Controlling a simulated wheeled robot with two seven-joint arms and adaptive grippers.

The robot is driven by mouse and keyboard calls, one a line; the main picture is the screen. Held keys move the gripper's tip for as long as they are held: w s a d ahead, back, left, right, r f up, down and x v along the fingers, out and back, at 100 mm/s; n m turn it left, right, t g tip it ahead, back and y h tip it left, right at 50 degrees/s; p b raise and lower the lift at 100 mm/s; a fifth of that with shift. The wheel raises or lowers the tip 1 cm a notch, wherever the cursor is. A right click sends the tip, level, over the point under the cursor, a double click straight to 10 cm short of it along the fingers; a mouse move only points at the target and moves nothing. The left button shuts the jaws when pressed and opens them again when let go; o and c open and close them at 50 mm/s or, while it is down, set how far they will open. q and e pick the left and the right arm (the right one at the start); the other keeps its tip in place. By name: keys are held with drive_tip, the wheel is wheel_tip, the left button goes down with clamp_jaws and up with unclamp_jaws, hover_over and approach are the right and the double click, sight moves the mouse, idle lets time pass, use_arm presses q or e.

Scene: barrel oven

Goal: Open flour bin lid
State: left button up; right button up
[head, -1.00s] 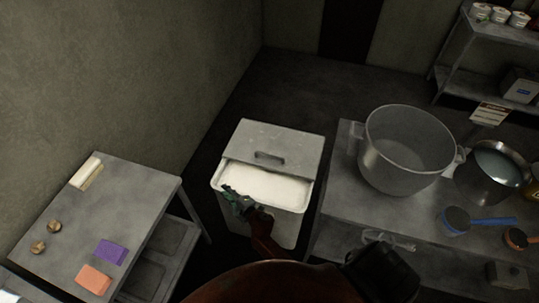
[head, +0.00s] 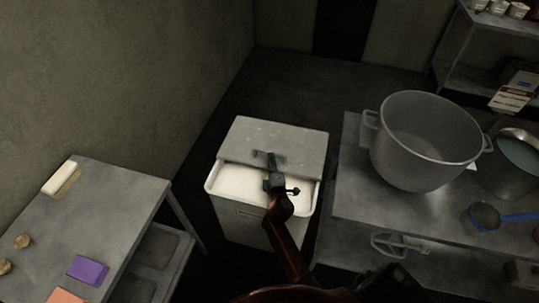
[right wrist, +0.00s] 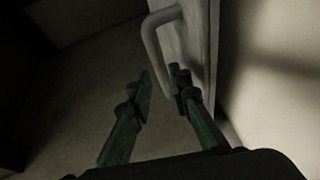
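The flour bin (head: 245,226) is a pale box on the floor with white flour (head: 236,182) showing in its front part. Its grey lid (head: 295,140) covers the back part and has a bar handle. My right gripper (head: 271,160) is over the lid's front edge at the handle, partly hiding it. My left gripper is not in view.
A metal table (head: 120,195) with a purple block (head: 88,270) stands left of the bin. A counter (head: 350,200) with a large pot (head: 425,140) stands close on the right. A wall rises at left; the floor behind the bin is clear.

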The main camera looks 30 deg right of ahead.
drive_tip(key=b+x, duration=0.1)
drive_tip(key=x, duration=0.4)
drive_tip(key=shift+c, duration=0.6)
clamp_jaws()
